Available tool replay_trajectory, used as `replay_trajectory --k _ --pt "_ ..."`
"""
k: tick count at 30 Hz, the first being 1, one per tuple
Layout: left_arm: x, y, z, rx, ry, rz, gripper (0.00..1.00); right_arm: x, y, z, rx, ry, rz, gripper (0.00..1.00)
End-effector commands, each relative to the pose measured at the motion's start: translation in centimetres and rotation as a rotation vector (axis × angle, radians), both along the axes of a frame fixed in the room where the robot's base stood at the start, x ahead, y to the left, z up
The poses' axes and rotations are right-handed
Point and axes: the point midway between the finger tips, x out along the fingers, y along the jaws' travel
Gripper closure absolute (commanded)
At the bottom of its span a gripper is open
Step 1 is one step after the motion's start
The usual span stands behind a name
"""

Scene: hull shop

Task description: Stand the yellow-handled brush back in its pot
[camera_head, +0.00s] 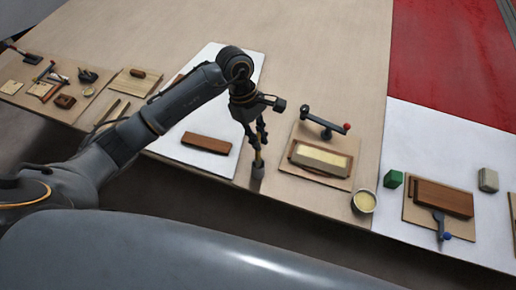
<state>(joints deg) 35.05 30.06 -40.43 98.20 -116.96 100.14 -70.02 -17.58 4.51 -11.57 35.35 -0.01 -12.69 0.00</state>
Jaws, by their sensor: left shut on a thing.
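My left gripper (257,141) is near the middle of the head view, pointing down and shut on the yellow-handled brush (258,156). Only a short yellowish piece of the brush shows below the fingers; the rest is hidden. My right gripper is not in view.
Right of the pot are a board with a framed cream block (321,159), a black tool with a red knob (325,123) and a cream-filled tub (364,201). A brown block (206,144) lies on a white sheet (184,155) to the left. Small tools lie far left.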

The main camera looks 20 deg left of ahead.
Motion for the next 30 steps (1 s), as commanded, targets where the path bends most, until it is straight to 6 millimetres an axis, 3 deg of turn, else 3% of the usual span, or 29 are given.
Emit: replay_trajectory --k 13,24,25,27,28,30 --pt "0.0 0.0 -4.6 -0.001 0.001 -0.001 1.0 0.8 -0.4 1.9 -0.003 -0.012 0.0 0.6" --pt "0.0 0.0 -5.4 0.001 -0.003 -0.004 1.0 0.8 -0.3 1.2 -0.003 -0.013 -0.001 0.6" --pt "0.0 0.0 -5.3 0.0 -0.003 -0.004 0.84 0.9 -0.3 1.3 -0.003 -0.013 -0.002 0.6" --pt "0.0 0.0 -5.2 0.0 -0.002 -0.003 0.7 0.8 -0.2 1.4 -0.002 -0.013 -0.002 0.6" --pt "0.0 0.0 -5.2 0.0 -0.002 -0.003 0.64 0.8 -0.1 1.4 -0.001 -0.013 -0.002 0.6" --pt "0.0 0.0 -5.2 0.0 -0.002 -0.003 0.63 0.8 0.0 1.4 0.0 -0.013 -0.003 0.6"
